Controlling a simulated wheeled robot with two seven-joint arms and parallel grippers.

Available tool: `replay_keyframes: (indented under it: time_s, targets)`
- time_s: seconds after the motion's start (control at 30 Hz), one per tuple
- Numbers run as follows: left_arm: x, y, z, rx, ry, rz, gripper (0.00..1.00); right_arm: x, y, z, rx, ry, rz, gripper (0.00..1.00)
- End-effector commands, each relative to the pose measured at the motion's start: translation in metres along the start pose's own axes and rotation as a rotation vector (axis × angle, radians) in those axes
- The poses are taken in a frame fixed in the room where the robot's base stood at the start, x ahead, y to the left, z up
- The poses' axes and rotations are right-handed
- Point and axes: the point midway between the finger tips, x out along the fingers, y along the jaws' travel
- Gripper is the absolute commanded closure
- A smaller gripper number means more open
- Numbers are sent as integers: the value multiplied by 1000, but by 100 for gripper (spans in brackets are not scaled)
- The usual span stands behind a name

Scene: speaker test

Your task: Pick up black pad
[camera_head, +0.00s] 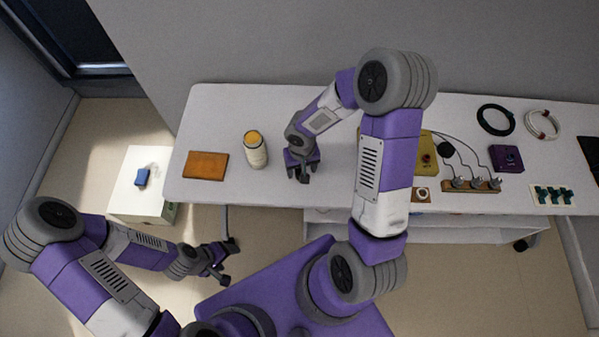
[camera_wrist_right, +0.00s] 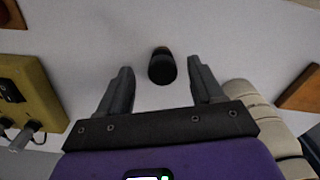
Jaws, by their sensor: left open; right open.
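A small black round thing (camera_wrist_right: 162,67), which looks like the black pad, is on the white table in the right wrist view. It shows between and just beyond the fingertips of my right gripper (camera_wrist_right: 160,80), which is open and empty. In the head view my right gripper (camera_head: 304,171) points down over the table, right of the bottle, and I cannot make out the pad beneath it there.
A bottle with an orange lid (camera_head: 255,150) and a brown pad (camera_head: 205,166) stand left of my right gripper. The yellow box (camera_head: 427,155), a wooden bar with plugs (camera_head: 470,186), a purple box (camera_head: 507,158) and a black coil (camera_head: 495,120) are to the right.

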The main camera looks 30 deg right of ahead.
Motion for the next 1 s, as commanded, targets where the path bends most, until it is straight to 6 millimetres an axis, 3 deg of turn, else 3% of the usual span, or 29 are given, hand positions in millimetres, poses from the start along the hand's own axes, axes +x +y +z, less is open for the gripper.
replay_keyframes:
  time_s: [0.03,0.2,0.53,0.9,1.0]
  targets:
    - [5,-2,0,0,1,0,30,12,0,0,0,-5,0,34]
    - [12,-4,-1,0,1,0,30,35,-1,-1,0,-3,0,34]
    - [12,-4,-1,0,1,0,30,40,-1,-1,0,0,-2,35]
    - [12,-4,-1,0,2,0,30,40,-1,-1,0,-1,-2,92]
    - [12,-4,-1,0,2,0,30,40,-1,-1,0,-1,-2,100]
